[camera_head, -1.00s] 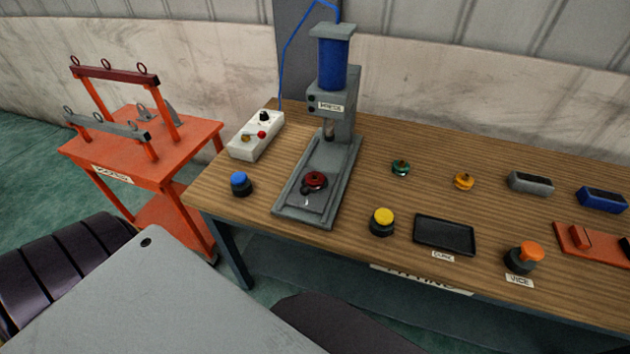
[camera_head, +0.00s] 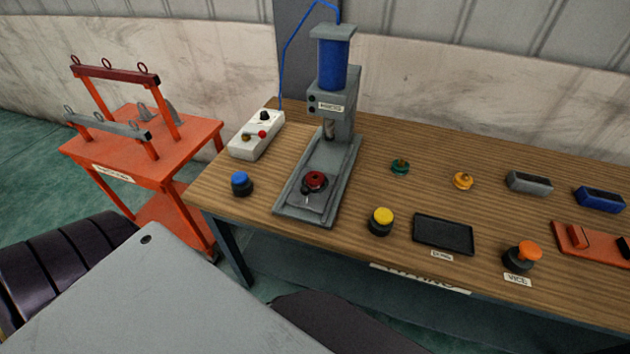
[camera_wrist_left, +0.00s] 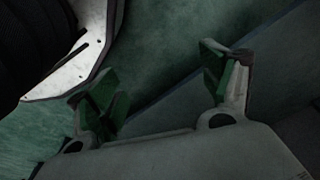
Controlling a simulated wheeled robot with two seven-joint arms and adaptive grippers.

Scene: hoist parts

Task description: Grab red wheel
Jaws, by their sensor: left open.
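The red wheel (camera_head: 316,180) lies on the grey base plate (camera_head: 290,213) of the press, under its ram, with a small dark part beside it. The press (camera_head: 333,65) has a blue cylinder on top and stands on the wooden bench. My left gripper (camera_wrist_left: 163,82) shows only in the left wrist view. Its two green-padded fingers are apart with nothing between them, above the green floor. It is away from the red wheel, which that view does not show. My right gripper is in neither view.
A white control box (camera_head: 257,134) and a blue button (camera_head: 241,184) stand left of the press. A green wheel (camera_head: 400,167), a yellow wheel (camera_head: 463,181), a yellow button (camera_head: 381,221) and a black tray (camera_head: 443,246) lie to its right. An orange trolley (camera_head: 190,150) stands left of the bench.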

